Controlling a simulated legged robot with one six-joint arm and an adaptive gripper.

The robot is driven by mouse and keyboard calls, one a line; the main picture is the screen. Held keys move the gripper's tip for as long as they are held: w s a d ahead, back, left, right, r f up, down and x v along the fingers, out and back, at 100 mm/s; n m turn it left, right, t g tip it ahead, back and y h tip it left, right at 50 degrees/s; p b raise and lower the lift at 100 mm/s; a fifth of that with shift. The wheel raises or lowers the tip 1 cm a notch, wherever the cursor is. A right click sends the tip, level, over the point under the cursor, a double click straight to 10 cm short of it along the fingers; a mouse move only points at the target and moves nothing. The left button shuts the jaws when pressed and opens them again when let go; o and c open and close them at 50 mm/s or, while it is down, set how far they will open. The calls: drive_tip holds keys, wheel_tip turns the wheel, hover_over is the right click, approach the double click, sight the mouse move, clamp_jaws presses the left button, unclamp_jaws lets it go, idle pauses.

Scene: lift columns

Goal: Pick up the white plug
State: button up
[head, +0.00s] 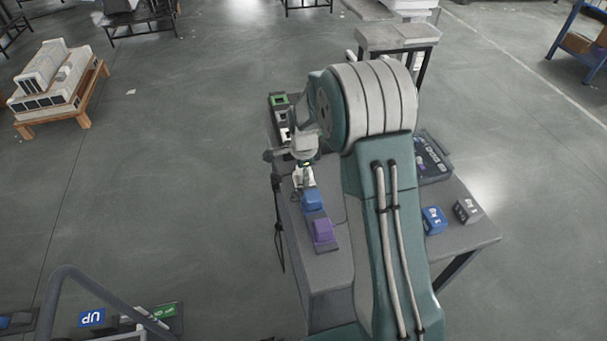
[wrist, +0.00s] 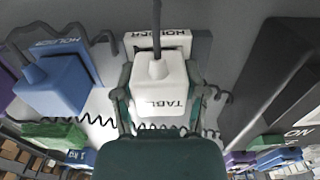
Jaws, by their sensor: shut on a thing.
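The white plug (wrist: 160,88) is in the middle of the wrist view, with dark letters starting "TABL" on its face and a dark cable rising from it. My gripper (wrist: 160,98) has a finger on each side of the plug and is shut on it. A white holder (wrist: 146,40) marked "HOLDER" shows just behind the plug; I cannot tell whether the plug still touches it. In the head view the white plug (head: 298,180) shows under my gripper (head: 305,166), partly hidden by it.
The blue plug (head: 312,199) and purple plug (head: 323,231) sit along the table's left side. A green-marked block (head: 279,100) is at the far end. A blue block (head: 434,220), grey block (head: 467,210) and dark case (head: 432,158) lie right of my arm. Coiled cables hang near the plugs.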

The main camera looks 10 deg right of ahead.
wheel_tip(320, 180, up, 3)
drive_tip(key=shift+w, duration=0.1)
drive_tip(key=w+d+r, duration=0.1)
drive_tip(key=d+r, duration=0.9)
drive_tip(key=d, duration=0.4)
drive_tip(key=shift+w, duration=0.1)
drive_tip(key=shift+w+a, duration=6.2)
drive_tip(key=shift+a, duration=1.15)
drive_tip(key=shift+f, duration=2.75)
drive_tip(key=shift+d+f, duration=0.1)
drive_tip(key=shift+f, duration=0.8)
